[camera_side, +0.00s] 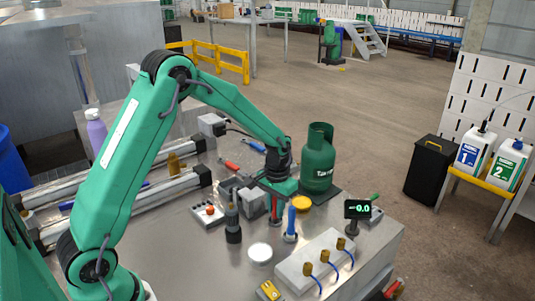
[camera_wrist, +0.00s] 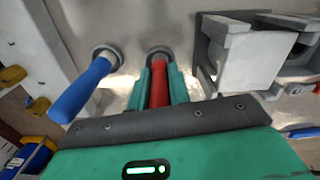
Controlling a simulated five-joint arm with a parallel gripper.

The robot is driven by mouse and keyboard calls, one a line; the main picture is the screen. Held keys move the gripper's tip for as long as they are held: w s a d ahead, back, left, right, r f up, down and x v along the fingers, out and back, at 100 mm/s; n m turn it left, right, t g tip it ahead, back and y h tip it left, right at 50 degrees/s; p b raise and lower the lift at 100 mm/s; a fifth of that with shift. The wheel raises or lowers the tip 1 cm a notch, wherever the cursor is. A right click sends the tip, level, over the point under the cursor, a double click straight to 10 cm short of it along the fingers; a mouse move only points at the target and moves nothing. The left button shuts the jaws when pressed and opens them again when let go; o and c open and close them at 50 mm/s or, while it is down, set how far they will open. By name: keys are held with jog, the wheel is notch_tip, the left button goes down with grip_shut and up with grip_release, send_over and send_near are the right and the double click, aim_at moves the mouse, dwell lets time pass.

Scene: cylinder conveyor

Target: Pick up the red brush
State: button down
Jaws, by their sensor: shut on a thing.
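The red brush (camera_wrist: 159,88) stands in a round grey holder (camera_wrist: 159,53), with its red handle between my green fingers. In the side view the red brush (camera_side: 274,207) shows as a thin upright strip below my gripper (camera_side: 276,196). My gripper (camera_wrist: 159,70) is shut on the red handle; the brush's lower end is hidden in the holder. A blue-handled brush (camera_wrist: 82,90) stands in its own holder just left of it in the wrist view. In the side view the blue brush (camera_side: 291,221) stands to the right and nearer the camera.
A green gas cylinder (camera_side: 318,160) stands behind my gripper. A grey vise-like block (camera_wrist: 250,58) is close to the right in the wrist view. A dark bottle (camera_side: 232,222), a white round dish (camera_side: 260,252) and a block with brass fittings (camera_side: 318,258) stand nearby.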

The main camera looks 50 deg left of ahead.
jog(key=shift+r, duration=5)
jog(key=shift+w, duration=0.1)
jog(key=w+f, duration=0.1)
jog(key=w, duration=0.9)
jog(key=shift+w, duration=0.2)
jog(key=shift+f, duration=0.3)
jog(key=shift+f, duration=2.8)
jog(key=shift+f, duration=0.55)
jog(key=shift+r, duration=0.15)
notch_tip(320, 180, up, 7)
